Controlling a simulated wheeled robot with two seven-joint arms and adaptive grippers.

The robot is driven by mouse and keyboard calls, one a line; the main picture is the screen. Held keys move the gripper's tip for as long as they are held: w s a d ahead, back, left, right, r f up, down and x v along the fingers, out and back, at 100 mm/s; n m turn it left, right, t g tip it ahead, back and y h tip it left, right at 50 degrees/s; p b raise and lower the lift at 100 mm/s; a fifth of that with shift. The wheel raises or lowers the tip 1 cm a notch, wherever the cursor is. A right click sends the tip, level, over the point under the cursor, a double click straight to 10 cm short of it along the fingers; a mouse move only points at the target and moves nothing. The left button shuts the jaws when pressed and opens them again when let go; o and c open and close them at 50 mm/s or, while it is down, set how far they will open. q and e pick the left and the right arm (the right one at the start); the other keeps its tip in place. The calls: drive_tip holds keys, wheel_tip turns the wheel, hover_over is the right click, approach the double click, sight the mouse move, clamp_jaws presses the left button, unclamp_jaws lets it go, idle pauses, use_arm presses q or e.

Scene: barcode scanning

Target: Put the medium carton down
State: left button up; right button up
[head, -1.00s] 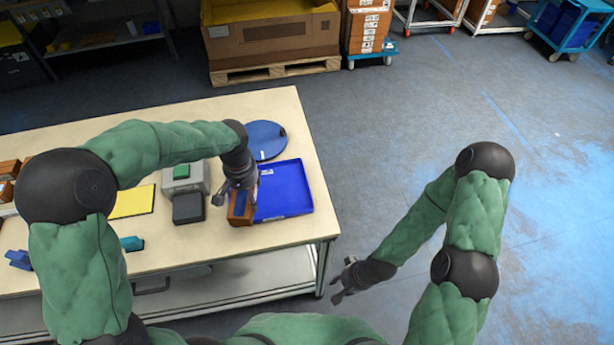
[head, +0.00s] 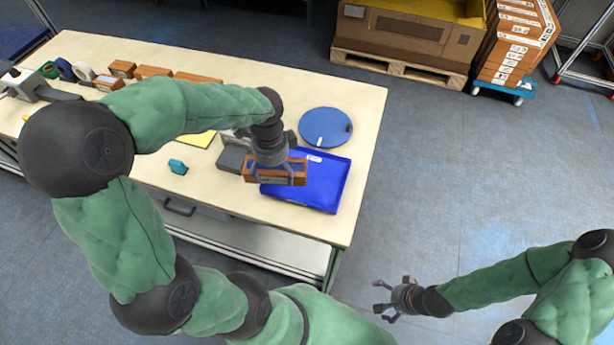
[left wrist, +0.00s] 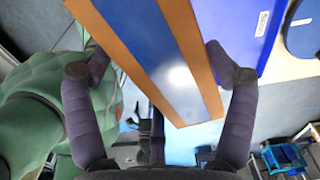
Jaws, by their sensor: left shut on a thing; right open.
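The medium carton (head: 262,170) is a brown box held in my left gripper (head: 274,172), over the left edge of the blue tray (head: 325,182). In the left wrist view the carton (left wrist: 152,40) is brown with a wide blue band and lies between the two fingers of my left gripper (left wrist: 160,85). I cannot tell whether the carton touches the tray or hangs above it. The blue tray (left wrist: 240,30) also shows in the left wrist view, beside the carton. My right gripper (head: 393,298) is open and empty, beyond the table's right edge.
A round blue plate (head: 326,128) lies behind the tray on the table (head: 255,218). A grey device (head: 232,155) stands left of the carton. A small teal object (head: 177,166) and a yellow pad (head: 198,138) lie farther left. Several brown cartons (head: 154,72) line the back left.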

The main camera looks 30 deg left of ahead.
sight(296, 173)
use_arm(q)
drive_tip(key=w+d+f+m+b, duration=0.1)
drive_tip(key=w+d, duration=0.1)
drive_tip(key=w+d+f+m, duration=0.1)
drive_tip(key=w+d+f, duration=0.1)
drive_tip(key=shift+w+f+m+b, duration=0.1)
drive_tip(key=shift+f+m+b, duration=0.05)
drive_tip(key=shift+m+b, duration=0.25)
drive_tip(key=f, duration=0.1)
drive_tip(key=w+d+f, duration=0.1)
drive_tip(key=w+f+b, duration=0.1)
drive_tip(key=shift+w+d+f, duration=0.2)
drive_tip(key=shift+d+f, duration=0.15)
drive_tip(key=shift+f, duration=0.05)
drive_tip(key=shift+w+d+f+b, duration=0.2)
drive_tip(key=shift+w+d+f, duration=0.1)
drive_tip(key=shift+f, duration=0.15)
drive_tip(key=shift+w+d+f+b, duration=0.15)
drive_tip(key=shift+w+d+f, duration=0.1)
drive_tip(key=shift+f, duration=0.15)
drive_tip(key=shift+w+f+b, duration=0.1)
drive_tip(key=shift+f+b, duration=0.5)
drive_tip(key=shift+f, duration=0.95)
drive_tip(key=shift+f, duration=0.1)
drive_tip(key=o, duration=1.3)
drive_tip(key=shift+f, duration=0.1)
